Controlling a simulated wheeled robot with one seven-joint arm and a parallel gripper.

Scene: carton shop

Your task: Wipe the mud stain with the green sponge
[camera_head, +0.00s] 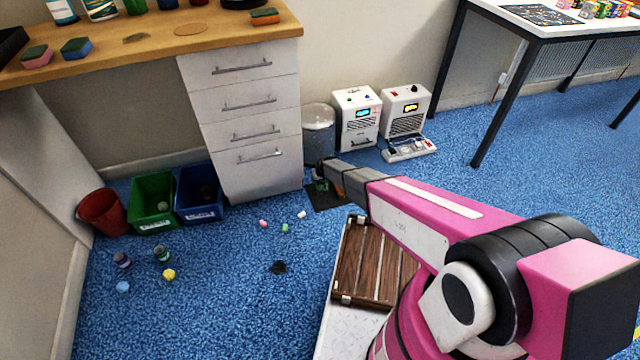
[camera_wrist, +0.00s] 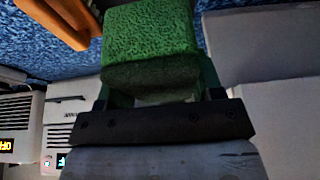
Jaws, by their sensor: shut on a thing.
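My gripper (camera_head: 323,178) is low over the floor in front of the drawers, mostly hidden behind my own arm. In the wrist view my gripper (camera_wrist: 155,95) is shut on the green sponge (camera_wrist: 150,40). A small green part of the sponge (camera_head: 320,186) shows below the fingers in the head view. A dark brown stain (camera_head: 136,38), which looks like mud, lies on the wooden desktop (camera_head: 225,28). A lighter tan round mark (camera_head: 190,29) is to its right. A black patch (camera_head: 279,267) lies on the blue carpet. My gripper is apart from these marks.
Pink (camera_head: 36,61), blue (camera_head: 76,51) and orange (camera_head: 265,19) sponges and bottles stand on the desktop. White drawers (camera_head: 250,130), a grey bin (camera_head: 318,135) and white machines (camera_head: 357,122) stand near my gripper. Green (camera_head: 152,205) and blue (camera_head: 200,207) bins and small litter are at left.

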